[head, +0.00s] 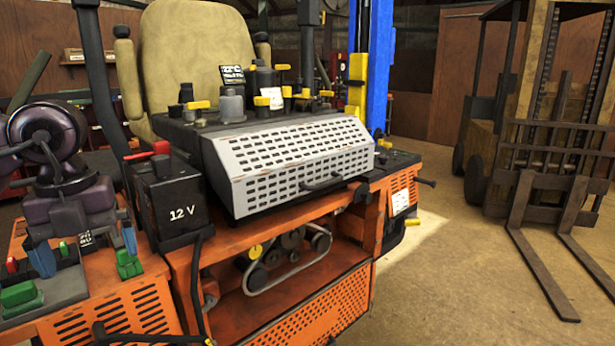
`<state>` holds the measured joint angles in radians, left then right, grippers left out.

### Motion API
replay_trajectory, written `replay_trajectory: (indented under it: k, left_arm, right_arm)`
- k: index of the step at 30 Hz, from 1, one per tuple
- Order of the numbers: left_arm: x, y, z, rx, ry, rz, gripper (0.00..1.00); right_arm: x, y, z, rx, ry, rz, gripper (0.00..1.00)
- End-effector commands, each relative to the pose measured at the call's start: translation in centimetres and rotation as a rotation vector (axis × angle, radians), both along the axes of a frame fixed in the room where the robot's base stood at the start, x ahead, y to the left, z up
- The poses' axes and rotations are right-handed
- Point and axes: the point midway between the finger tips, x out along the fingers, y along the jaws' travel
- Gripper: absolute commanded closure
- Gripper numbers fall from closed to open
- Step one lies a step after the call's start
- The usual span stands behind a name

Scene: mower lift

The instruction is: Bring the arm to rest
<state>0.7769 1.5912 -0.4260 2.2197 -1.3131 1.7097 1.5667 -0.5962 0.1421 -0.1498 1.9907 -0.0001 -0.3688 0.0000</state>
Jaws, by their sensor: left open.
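My left arm comes in at the left edge of the head view, dark purple and black. Its gripper (86,254) points down, with two blue-tipped fingers spread apart and nothing seen held between them. It is over the left part of the orange mower (105,308), near green parts (22,296). I cannot tell whether the fingertips touch anything. To its right stands the black 12 V battery (178,208) with a red part on top. My right gripper is not in view.
A grey perforated hood (290,165) with a handle covers the mower's middle, above an open bay with a belt (284,272). Behind are a beige seat (196,45) and a blue post (380,60). A forklift (545,130) stands right; floor between is clear. A dark cable runs beside the battery.

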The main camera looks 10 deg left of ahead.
Motion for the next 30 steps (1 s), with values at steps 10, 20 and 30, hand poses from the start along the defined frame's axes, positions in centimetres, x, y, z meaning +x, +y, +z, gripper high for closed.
replay_trajectory:
  k: [10,20,30]
  left_arm:
    - [-0.1,-8.3,-6.7,-0.543,0.098,-0.198,0.0]
    - [0.4,-16.2,-10.4,-1.34,0.002,-0.103,0.0]
    - [3.9,-14.8,-16.3,-1.84,-0.34,0.556,0.0]
  right_arm:
    - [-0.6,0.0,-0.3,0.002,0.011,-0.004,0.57]
    - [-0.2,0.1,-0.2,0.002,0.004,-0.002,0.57]
    - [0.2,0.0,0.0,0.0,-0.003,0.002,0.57]
